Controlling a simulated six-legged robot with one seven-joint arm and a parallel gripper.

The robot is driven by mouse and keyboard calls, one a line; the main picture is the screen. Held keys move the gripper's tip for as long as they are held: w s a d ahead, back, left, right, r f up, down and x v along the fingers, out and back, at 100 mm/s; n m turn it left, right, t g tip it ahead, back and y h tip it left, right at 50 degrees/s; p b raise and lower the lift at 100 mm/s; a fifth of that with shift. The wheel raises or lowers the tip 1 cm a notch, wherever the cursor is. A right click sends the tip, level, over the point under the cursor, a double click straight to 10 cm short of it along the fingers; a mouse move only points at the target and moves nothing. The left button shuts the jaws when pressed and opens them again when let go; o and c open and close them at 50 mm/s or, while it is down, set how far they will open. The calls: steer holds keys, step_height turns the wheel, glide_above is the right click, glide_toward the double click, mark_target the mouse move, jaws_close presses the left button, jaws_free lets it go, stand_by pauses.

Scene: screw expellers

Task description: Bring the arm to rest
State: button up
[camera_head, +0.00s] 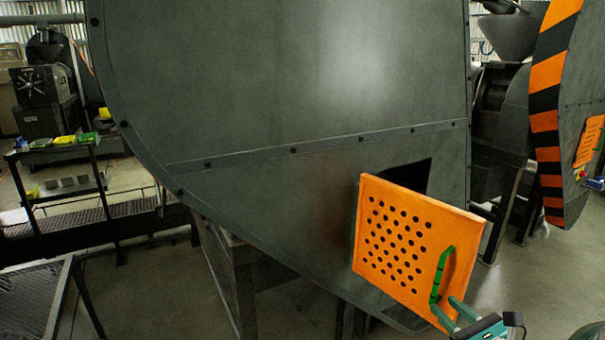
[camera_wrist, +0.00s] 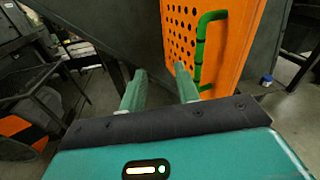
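My gripper (camera_wrist: 160,90) shows in the wrist view with its two green fingers apart and nothing between them. In the head view my gripper (camera_head: 454,313) is at the lower right, just below the green handle of the orange door. The orange perforated door (camera_head: 388,240) stands swung out from the grey machine housing, with a dark opening behind it. Its green handle (camera_head: 441,275) also shows in the wrist view (camera_wrist: 199,50), beside and beyond the right finger. The fingers are not around the handle; whether one touches it I cannot tell.
The large grey housing (camera_head: 290,80) fills the middle of the head view. A striped orange and black machine edge (camera_head: 546,120) stands at the right. A table with yellow and green items (camera_head: 66,141) and a mesh platform (camera_head: 35,300) are at the left. Bare floor (camera_head: 140,290) shows between.

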steer(key=s+a+n+g+y, duration=0.3)
steer(key=a+n+g, duration=0.2)
steer(key=a+n, duration=0.45)
steer(key=s+a+n+g+y, duration=0.2)
steer(key=s+a+n+g, duration=0.2)
steer(key=a+n+g, duration=0.5)
steer(key=s+r+n+t+h, duration=0.2)
steer(key=s+r+n+h, duration=0.2)
steer(key=n+h, duration=0.5)
steer(key=s+n, duration=0.2)
steer(key=n, duration=0.2)
steer(key=shift+s+r+t, duration=0.25)
steer(key=shift+r+t, duration=0.1)
steer(key=shift+t, duration=0.05)
steer(key=shift+d, duration=0.2)
